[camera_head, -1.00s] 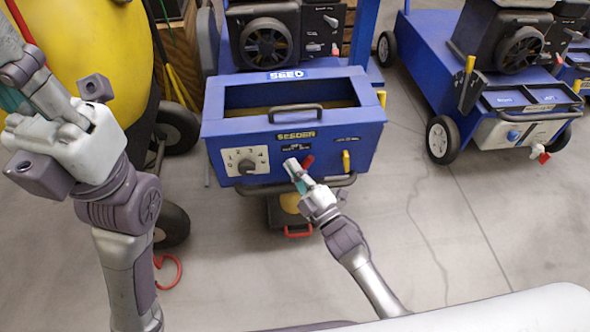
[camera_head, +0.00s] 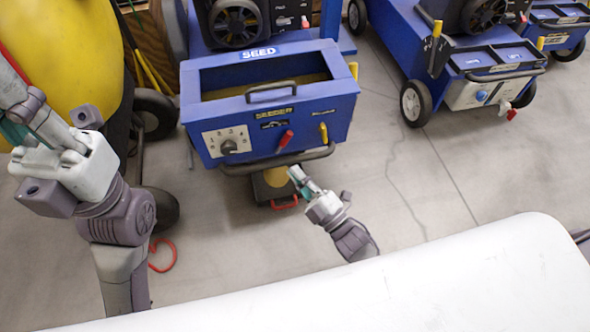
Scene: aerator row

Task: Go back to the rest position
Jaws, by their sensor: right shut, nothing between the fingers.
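My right gripper (camera_head: 299,178) is shut and empty. It hangs in front of the blue seeder hopper (camera_head: 340,105), below its front handle bar, apart from the red lever (camera_head: 285,140). My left gripper (camera_head: 22,118) is raised close to the camera at the left edge. Its fingers run up and left, partly out of the picture, so I cannot tell whether it is open or shut.
The seeder has a dial (camera_head: 229,146) and a yellow lever (camera_head: 323,132). A yellow tank (camera_head: 65,45) with black wheels stands at left, behind my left arm. A blue wheeled machine (camera_head: 392,40) stands at back right. Concrete floor (camera_head: 450,170) is clear at right.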

